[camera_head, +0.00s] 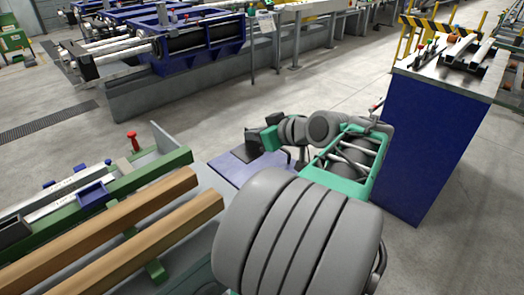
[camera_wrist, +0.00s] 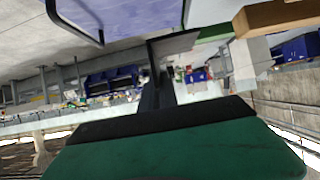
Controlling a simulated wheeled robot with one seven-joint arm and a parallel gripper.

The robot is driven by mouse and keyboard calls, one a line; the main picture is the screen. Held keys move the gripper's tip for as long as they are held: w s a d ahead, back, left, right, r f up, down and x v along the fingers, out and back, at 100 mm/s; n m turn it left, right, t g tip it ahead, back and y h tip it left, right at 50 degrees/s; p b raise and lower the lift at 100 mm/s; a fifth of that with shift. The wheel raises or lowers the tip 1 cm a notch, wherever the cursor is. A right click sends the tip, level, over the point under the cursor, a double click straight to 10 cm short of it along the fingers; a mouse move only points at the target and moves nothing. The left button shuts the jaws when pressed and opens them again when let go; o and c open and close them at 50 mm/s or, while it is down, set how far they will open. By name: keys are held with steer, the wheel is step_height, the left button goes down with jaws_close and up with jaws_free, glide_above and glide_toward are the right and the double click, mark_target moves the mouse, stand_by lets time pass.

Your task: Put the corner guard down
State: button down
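The corner guard (camera_head: 243,151) is a dark grey angled piece. In the head view it is at the end of my arm, over the far-left part of a blue-violet panel (camera_head: 240,174). My gripper (camera_head: 257,141) seems closed on its near side. In the wrist view the gripper's dark fingers (camera_wrist: 158,92) are close together and reach the guard (camera_wrist: 172,44), whose grey faces meet at an angle. The panel (camera_wrist: 118,14) shows at the top of that view, apart from the guard there. I cannot tell the gap beneath the guard.
Two long wooden beams (camera_head: 112,236) lie on green supports at the lower left, near a red knob (camera_head: 133,140). A tall blue cabinet (camera_head: 415,140) with parts on top stands at right. Blue machinery (camera_head: 200,42) is at the back. Open concrete floor lies between.

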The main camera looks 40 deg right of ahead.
steer(key=w+d+f, duration=0.1)
steer(key=d+f, duration=0.1)
steer(key=w+d+f, duration=0.1)
steer(key=d+f, duration=0.1)
steer(key=w+d+f+b, duration=0.1)
steer(key=d+f, duration=0.1)
steer(key=shift+d+f, duration=0.1)
steer(key=shift+f, duration=0.25)
steer(key=shift+d+f+b, duration=0.15)
steer(key=shift+f+b, duration=0.15)
steer(key=shift+f, duration=1.35)
steer(key=shift+f, duration=0.1)
steer(key=c, duration=1.6)
jaws_free()
steer(key=shift+s+r, duration=0.3)
steer(key=p+v, duration=0.1)
steer(key=v, duration=1)
steer(key=shift+s, duration=0.2)
